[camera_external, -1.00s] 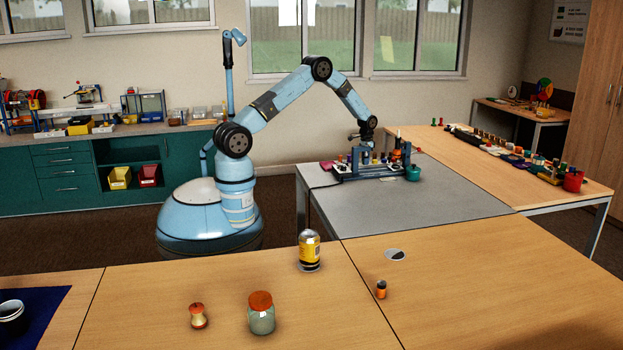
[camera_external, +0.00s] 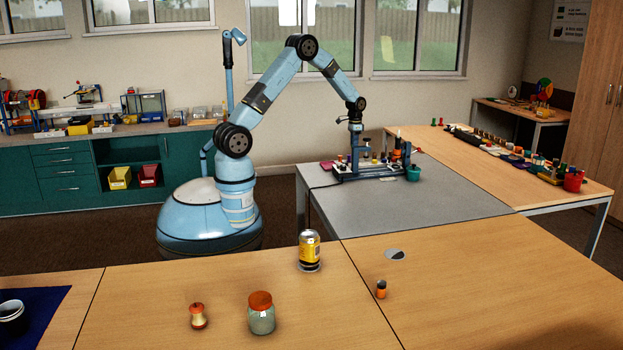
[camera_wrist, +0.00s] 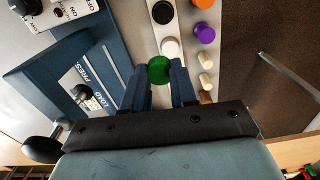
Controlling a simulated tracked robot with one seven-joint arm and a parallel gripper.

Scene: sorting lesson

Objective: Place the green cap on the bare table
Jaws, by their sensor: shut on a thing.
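In the wrist view the green cap (camera_wrist: 158,70) is between the fingertips of my gripper (camera_wrist: 160,76), which is shut on it. In the external view my gripper (camera_external: 355,130) hangs above the blue press rig on the grey-topped table (camera_external: 450,201); the cap is too small to make out there. A wooden table (camera_external: 480,285) in the foreground has wide bare areas.
The blue press rig (camera_external: 352,160) stands below my gripper. A jar (camera_external: 261,318), a yellow-labelled can (camera_external: 309,252) and a small orange bottle (camera_external: 381,289) stand on the wooden tables.

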